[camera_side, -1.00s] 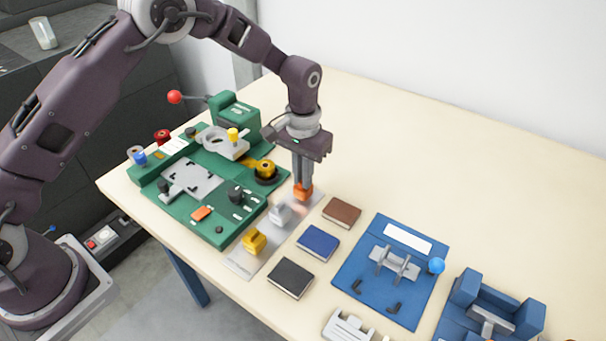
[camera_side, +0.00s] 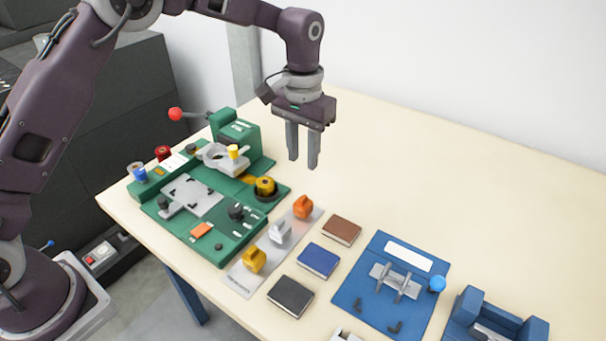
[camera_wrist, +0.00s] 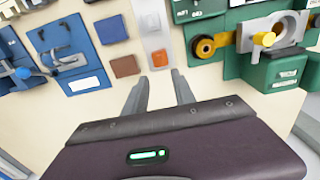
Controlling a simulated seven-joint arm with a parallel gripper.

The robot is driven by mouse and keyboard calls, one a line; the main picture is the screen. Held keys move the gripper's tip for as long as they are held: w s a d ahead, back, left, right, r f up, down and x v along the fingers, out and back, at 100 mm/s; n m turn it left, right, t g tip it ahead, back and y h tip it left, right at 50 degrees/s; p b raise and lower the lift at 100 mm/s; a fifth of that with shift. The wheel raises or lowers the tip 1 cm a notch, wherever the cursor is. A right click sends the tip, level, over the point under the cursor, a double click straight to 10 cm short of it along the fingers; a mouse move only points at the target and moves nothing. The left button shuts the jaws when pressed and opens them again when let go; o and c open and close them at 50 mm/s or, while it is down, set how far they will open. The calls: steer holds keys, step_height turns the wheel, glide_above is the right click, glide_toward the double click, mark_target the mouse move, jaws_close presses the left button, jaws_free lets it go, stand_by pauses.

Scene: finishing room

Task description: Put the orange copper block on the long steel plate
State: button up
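The orange copper block (camera_side: 303,207) rests on the far end of the long steel plate (camera_side: 242,275), a narrow grey strip beside the green machine. A silver block (camera_side: 280,233) and a yellow block (camera_side: 254,260) stand on the same plate in a row with it. The copper block also shows in the wrist view (camera_wrist: 160,57), ahead of my fingers. My gripper (camera_side: 301,165) is open and empty, raised above the table and clear of the copper block. Its two fingers are apart in the wrist view (camera_wrist: 159,85).
The green machine (camera_side: 230,248) with knobs and a red-ball lever stands left of the plate. Brown (camera_side: 341,229), blue (camera_side: 318,261) and black (camera_side: 290,296) square blocks lie to its right. Blue fixtures (camera_side: 390,285) are further right. The back of the table is clear.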

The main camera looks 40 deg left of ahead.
steer(key=s+a+r+t, duration=0.1)
steer(key=s+a+r, duration=0.2)
steer(key=s+r, duration=0.45)
steer(key=s+a+r+t, duration=0.2)
steer(key=s+a+r, duration=0.1)
steer(key=s+r, duration=0.4)
steer(key=s+a+f+t, duration=0.1)
steer(key=s+a+t, duration=0.1)
steer(key=s, duration=1.6)
steer(key=shift+a+t, duration=0.3)
steer(key=shift+a, duration=0.15)
